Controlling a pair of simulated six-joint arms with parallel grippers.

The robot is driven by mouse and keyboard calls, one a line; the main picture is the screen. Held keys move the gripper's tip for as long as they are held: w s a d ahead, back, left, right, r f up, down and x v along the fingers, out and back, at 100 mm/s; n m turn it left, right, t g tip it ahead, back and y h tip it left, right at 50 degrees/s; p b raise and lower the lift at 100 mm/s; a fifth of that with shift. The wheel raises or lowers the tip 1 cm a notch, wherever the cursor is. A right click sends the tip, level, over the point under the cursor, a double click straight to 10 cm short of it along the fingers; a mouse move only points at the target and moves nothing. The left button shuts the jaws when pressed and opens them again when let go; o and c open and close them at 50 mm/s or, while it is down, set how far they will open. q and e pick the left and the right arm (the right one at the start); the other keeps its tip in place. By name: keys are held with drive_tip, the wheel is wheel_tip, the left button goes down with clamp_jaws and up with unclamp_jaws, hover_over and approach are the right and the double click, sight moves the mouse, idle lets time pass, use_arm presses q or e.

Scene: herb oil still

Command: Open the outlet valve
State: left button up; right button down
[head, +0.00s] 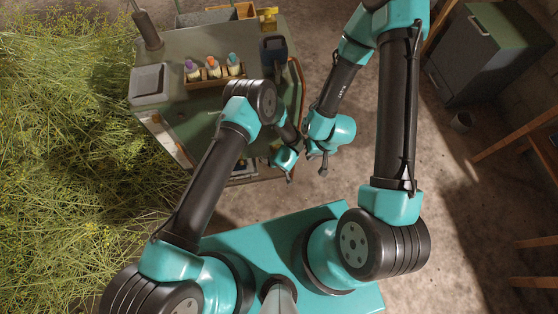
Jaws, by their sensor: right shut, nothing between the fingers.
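I cannot make out the outlet valve in the head view; the arms cover part of the workbench (200,118). My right gripper (323,168) is shut and empty, pointing down just off the right side of the bench's near end. My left gripper (288,176) is close beside it on the left, by the bench's near right corner. It is small and dark, and I cannot tell whether its fingers are open or shut, or whether it touches anything.
A wooden rack (212,82) with small coloured-cap bottles stands on the bench, beside a grey box (149,84). A dark container (273,50) stands at the back right. Cut herbs (70,150) are heaped at left. A cabinet (475,55) stands at right; the floor between is mostly clear.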

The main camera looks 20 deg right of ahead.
use_arm(q)
drive_tip(key=shift+a, duration=0.1)
drive_tip(key=o, duration=0.7)
drive_tip(key=shift+a+n+h, duration=0.15)
drive_tip(key=shift+n+h, duration=0.15)
drive_tip(key=shift+h, duration=1)
drive_tip(key=shift+h, duration=0.6)
drive_tip(key=v, duration=1.7)
drive_tip(key=shift+w+a+r+n+g, duration=0.35)
drive_tip(key=shift+a+r, duration=0.45)
drive_tip(key=shift+a, duration=2.05)
drive_tip(key=shift+w+a+r+n+g, duration=0.1)
drive_tip(key=shift+a+r+g, duration=0.55)
drive_tip(key=shift+a, duration=2.15)
drive_tip(key=shift+w+a+r+n+g, duration=0.25)
drive_tip(key=shift+a+r, duration=0.75)
drive_tip(key=shift+a, duration=1.85)
